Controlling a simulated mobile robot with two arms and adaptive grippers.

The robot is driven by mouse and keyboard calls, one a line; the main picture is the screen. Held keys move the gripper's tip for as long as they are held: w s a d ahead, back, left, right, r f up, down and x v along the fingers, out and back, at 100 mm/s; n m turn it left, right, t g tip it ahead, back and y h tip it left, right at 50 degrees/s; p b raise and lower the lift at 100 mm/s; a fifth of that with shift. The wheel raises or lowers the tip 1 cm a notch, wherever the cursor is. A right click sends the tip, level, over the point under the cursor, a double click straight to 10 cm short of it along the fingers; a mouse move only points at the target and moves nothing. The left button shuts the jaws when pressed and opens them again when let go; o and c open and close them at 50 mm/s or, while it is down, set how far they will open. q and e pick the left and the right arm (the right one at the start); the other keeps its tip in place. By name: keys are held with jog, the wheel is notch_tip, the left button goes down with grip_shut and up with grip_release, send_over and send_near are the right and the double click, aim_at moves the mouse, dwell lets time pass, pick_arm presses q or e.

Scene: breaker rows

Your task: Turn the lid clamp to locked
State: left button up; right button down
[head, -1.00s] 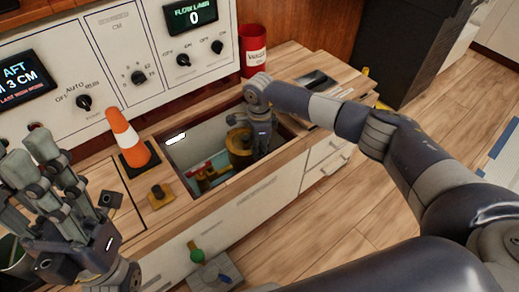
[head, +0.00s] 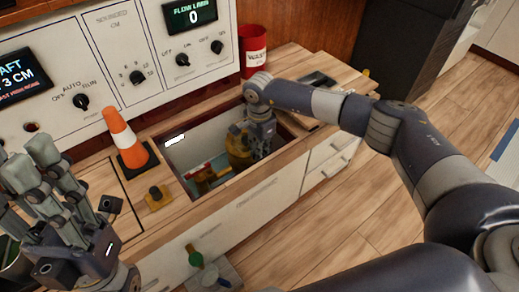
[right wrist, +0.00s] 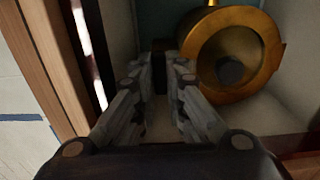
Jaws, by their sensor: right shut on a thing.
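A brass-yellow round housing (head: 238,148) stands in the open compartment of the counter. In the right wrist view the housing (right wrist: 232,45) shows its round face and a dark knob at its centre. My right gripper (head: 262,148) reaches down into the compartment, beside the housing on its right. In the right wrist view its fingers (right wrist: 160,75) are close together, with a small dark part between the tips that I take to be the lid clamp. Its setting cannot be read. My left gripper (head: 32,160) is empty, its fingers spread, above the counter's left end.
An orange and white cone (head: 122,135) and a small yellow fitting (head: 157,197) stand left of the opening. A red bin (head: 253,48) stands behind it. A panel with knobs (head: 125,55) lines the back. The compartment's wooden rim (head: 225,185) surrounds the right gripper.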

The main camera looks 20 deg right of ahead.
jog(key=c, duration=1.6)
grip_release()
jog(key=shift+c, duration=0.2)
jog(key=shift+r, duration=0.1)
notch_tip(320, 180, up, 12)
